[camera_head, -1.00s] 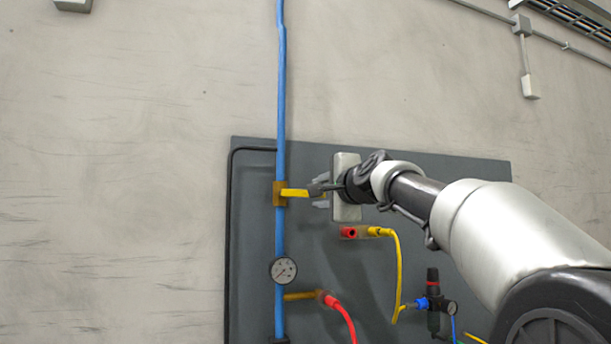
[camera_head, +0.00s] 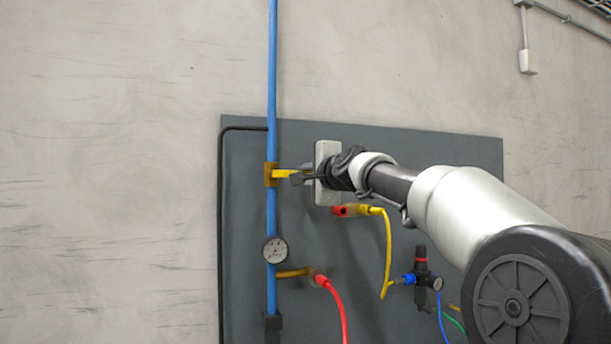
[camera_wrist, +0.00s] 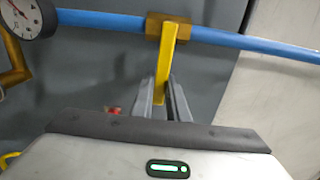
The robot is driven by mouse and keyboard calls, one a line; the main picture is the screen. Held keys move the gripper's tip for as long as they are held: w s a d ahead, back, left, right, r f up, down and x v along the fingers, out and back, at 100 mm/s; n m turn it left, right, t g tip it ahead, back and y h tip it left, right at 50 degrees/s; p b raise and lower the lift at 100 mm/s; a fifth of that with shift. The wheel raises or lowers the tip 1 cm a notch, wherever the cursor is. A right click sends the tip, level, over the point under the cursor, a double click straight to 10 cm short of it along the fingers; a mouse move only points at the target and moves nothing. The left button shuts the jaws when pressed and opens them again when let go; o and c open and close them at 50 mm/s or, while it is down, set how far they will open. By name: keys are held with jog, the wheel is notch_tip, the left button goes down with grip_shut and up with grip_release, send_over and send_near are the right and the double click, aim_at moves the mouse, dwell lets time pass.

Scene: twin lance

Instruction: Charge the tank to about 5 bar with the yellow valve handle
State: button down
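The yellow valve handle (camera_head: 284,174) sticks out sideways from a brass valve body (camera_head: 270,175) on the vertical blue pipe (camera_head: 272,90), square to the pipe. My gripper (camera_head: 302,178) is at the handle's free end. In the wrist view the handle (camera_wrist: 167,55) runs between my two fingers (camera_wrist: 163,92), which lie close against both its sides. A round white pressure gauge (camera_head: 275,250) sits lower on the pipe. It is partly cut off in the wrist view (camera_wrist: 20,20), and its reading is too small to tell. No tank is visible.
A dark grey panel (camera_head: 420,150) backs the pipe on a concrete wall. Below my gripper are a red and yellow hose coupling (camera_head: 355,210), a red hose (camera_head: 335,300) and a regulator (camera_head: 421,265). A black line runs along the panel's left edge.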

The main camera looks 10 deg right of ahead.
jog(key=shift+f, duration=0.15)
jog(key=shift+s+a+f+m+b, duration=0.1)
jog(key=shift+a+f+m+b, duration=0.55)
jog(key=shift+m, duration=0.8)
jog(key=shift+s+a+f+m+b, duration=0.1)
jog(key=shift+f+m+b, duration=0.25)
jog(key=shift+f+m, duration=0.85)
jog(key=shift+a+f+m+b, duration=0.3)
jog(key=shift+f+m+b, duration=0.25)
jog(key=shift+m, duration=1.1)
jog(key=c, duration=1.7)
grip_release()
jog(key=shift+s, duration=0.15)
